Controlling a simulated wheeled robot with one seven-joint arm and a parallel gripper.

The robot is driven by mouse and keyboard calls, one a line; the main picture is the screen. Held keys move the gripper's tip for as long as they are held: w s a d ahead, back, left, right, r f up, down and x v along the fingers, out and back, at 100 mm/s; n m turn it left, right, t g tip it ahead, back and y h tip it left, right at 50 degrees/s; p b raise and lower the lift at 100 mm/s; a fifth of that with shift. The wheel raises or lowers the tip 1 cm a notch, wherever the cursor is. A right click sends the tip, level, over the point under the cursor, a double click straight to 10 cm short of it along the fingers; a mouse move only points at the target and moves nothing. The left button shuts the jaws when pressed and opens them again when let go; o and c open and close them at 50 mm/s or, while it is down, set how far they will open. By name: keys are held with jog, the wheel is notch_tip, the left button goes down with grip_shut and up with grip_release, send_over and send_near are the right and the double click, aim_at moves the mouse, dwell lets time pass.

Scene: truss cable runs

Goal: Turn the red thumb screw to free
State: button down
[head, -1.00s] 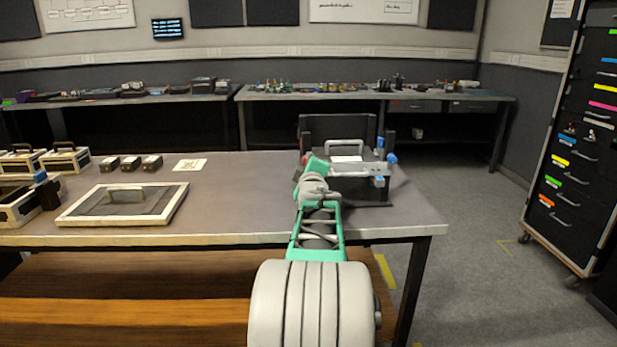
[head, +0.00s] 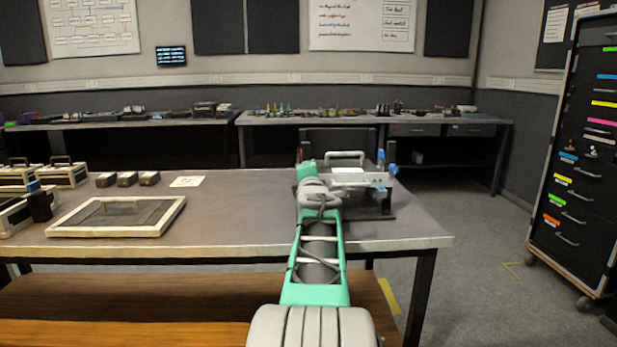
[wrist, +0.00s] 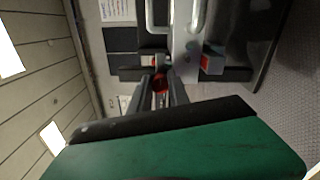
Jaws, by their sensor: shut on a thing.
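The red thumb screw (wrist: 160,83) shows in the wrist view, between the two fingertips of my gripper (wrist: 161,88). My gripper is shut on it. Just beyond it is a grey metal plate (wrist: 185,45) of a dark fixture. In the head view the fixture (head: 375,207) stands at the right end of the table, and my arm reaches to its left side. My own arm hides the gripper and the screw there.
Blue knobs (head: 391,170) stand at the fixture's right side. A framed panel (head: 75,230) lies on the table's left part, with small dark boxes (head: 127,179) behind it. The table (head: 235,215) is bare between panel and fixture. A drawer cabinet (head: 575,170) stands at the right.

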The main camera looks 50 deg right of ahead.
jog(key=shift+f, duration=0.2)
jog(key=c, duration=1.2)
grip_release()
jog(key=shift+r, duration=0.15)
jog(key=shift+c, duration=0.2)
jog(key=p+v, duration=0.1)
jog(key=v, duration=0.7)
